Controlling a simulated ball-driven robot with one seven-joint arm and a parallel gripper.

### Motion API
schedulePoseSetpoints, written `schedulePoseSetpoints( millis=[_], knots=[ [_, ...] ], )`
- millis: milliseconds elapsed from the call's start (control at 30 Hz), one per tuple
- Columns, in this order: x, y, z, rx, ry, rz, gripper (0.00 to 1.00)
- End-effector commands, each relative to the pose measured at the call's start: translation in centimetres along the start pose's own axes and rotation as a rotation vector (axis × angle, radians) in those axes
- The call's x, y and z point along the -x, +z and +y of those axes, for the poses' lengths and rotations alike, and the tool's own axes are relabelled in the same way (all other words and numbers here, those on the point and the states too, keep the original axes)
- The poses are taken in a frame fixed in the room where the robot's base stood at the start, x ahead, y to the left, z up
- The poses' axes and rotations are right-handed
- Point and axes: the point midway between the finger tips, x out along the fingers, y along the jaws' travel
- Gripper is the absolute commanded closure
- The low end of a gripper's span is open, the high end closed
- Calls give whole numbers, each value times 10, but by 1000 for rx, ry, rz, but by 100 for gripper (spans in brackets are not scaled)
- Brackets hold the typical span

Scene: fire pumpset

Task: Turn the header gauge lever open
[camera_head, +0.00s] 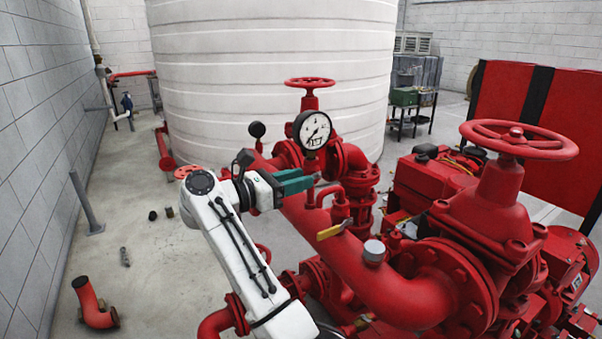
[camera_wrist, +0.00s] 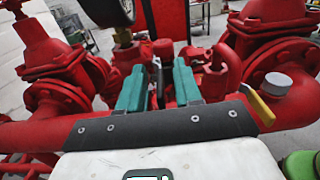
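The white-faced pressure gauge (camera_head: 313,130) stands above the red header pipe; its dark edge shows at the top of the wrist view (camera_wrist: 108,10). My gripper (camera_head: 314,180) is just below the gauge, its teal fingers pointing right. In the wrist view my gripper (camera_wrist: 158,72) is open, with a clear gap between its fingers. A thin grey upright piece (camera_wrist: 157,78) shows in that gap; I cannot tell whether it is the gauge lever or whether a finger touches it. A yellow lever (camera_head: 332,231) sits on the pipe, apart from the fingers, also in the wrist view (camera_wrist: 258,104).
A red handwheel valve (camera_head: 519,140) and thick pipework fill the right side. Another handwheel (camera_head: 310,83) rises behind the gauge. A grey cap (camera_head: 374,251) stands on the pipe near the yellow lever. Floor at left is mostly free, with a red elbow (camera_head: 94,305).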

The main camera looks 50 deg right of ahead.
Motion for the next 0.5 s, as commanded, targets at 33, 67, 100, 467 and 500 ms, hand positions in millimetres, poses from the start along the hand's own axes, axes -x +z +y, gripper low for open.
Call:
schedulePoseSetpoints(
  millis=[33, 67, 100, 467, 500],
  knots=[
    [-4, 1, 0, 0, 0, -1, 66],
    [-5, 1, 0, 0, 0, -1, 66],
    [-6, 1, 0, 0, 1, -1, 66],
    [-7, 0, 0, 0, 1, -1, 73],
    [-7, 0, 0, 0, 1, -1, 76]
  ],
)
